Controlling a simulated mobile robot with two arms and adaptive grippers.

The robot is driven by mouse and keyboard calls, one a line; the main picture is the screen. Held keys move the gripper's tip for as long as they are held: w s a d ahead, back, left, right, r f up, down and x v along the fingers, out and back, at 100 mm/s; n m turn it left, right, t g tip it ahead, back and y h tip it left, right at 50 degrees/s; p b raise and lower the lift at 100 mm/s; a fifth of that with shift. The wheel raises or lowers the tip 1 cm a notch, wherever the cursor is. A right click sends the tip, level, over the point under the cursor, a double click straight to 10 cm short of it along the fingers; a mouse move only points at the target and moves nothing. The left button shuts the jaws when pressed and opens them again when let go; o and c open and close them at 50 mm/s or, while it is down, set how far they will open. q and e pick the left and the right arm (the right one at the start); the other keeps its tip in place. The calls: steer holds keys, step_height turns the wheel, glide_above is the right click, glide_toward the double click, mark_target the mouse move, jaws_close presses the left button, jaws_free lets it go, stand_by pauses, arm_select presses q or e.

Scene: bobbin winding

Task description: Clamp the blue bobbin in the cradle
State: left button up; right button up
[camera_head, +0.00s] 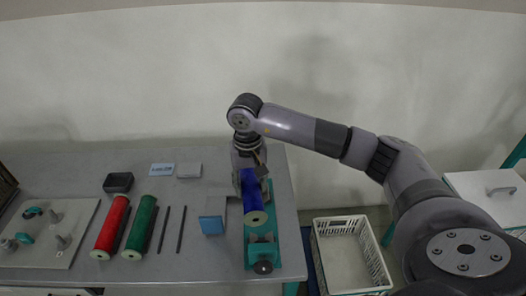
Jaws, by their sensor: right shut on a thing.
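The blue bobbin (253,199) is at the right end of the grey table, its pale round end facing the front. My right gripper (249,180) is shut on it from above, near its far end. The bobbin is over the teal cradle (262,247), whose base runs front to back and ends in a dark round knob (262,267). I cannot tell whether the bobbin rests in the cradle or is held slightly above it. The gripper's fingers are partly hidden by the bobbin and the wrist. My left gripper is not in view.
A red bobbin (110,228), a green bobbin (140,228) and two dark rods (173,229) lie left of a blue block (212,216). A board with teal-handled parts (52,230) is far left. A white basket (350,257) stands right of the table (215,258).

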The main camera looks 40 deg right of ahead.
steer(key=d, duration=0.2)
steer(key=w+d+m+p, duration=0.1)
steer(key=shift+r, duration=0.4)
arm_select(q)
steer(key=b, duration=0.3)
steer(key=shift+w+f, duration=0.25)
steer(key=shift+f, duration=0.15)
arm_select(e)
steer(key=f, duration=0.7)
steer(key=shift+d+f, duration=0.1)
steer(key=shift+d, duration=0.25)
